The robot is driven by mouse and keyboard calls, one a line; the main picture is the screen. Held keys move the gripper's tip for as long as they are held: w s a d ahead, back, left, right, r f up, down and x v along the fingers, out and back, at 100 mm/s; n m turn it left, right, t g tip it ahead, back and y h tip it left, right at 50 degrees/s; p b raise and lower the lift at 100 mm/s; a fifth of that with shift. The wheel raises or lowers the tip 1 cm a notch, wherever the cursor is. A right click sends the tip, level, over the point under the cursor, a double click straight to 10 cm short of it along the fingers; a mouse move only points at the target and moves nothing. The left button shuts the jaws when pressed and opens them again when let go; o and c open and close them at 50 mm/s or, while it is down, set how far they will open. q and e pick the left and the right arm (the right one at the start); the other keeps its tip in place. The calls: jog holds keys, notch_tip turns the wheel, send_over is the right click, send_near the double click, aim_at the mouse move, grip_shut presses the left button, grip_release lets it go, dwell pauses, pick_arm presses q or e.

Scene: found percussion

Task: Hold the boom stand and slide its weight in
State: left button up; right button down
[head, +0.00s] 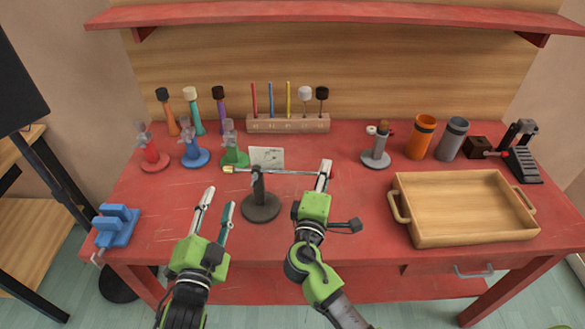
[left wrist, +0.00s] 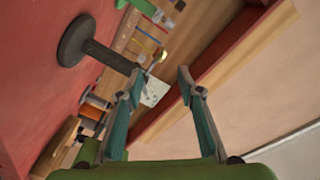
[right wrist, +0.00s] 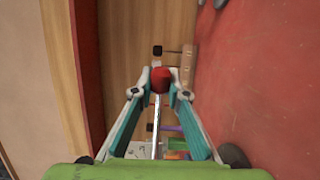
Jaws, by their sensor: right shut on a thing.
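The boom stand has a dark round base (head: 261,208), a short post and a thin silver boom lying roughly level across it. A brass-coloured piece (head: 228,169) sits at the boom's left end. A red weight (right wrist: 160,79) is at its right end. My right gripper (head: 327,171) is shut on the red weight; the right wrist view shows it between the fingertips, with the rod running back between the fingers. My left gripper (head: 218,202) is open and empty, front left of the stand. The left wrist view shows the stand's base (left wrist: 75,40) and post beyond its fingers.
Coloured stands, including a green one (head: 234,157), stand behind left. A wooden rack (head: 288,124) with sticks is at the back. A wooden tray (head: 465,237) fills the front right, and a blue clamp (head: 117,226) the left edge. A white card (head: 266,157) stands behind the boom.

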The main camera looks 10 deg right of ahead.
aim_at(228, 173)
pick_arm(q)
jog(key=w+d+m, duration=0.1)
jog(key=w+m, duration=0.1)
jog(key=w, duration=0.2)
jog(key=w+d+m, duration=0.1)
jog(key=w+m, duration=0.2)
jog(key=w+d+m, duration=0.1)
jog(key=w+m, duration=0.1)
jog(key=w, duration=0.2)
jog(key=shift+w+m, duration=0.3)
jog(key=shift+m, duration=0.1)
grip_shut()
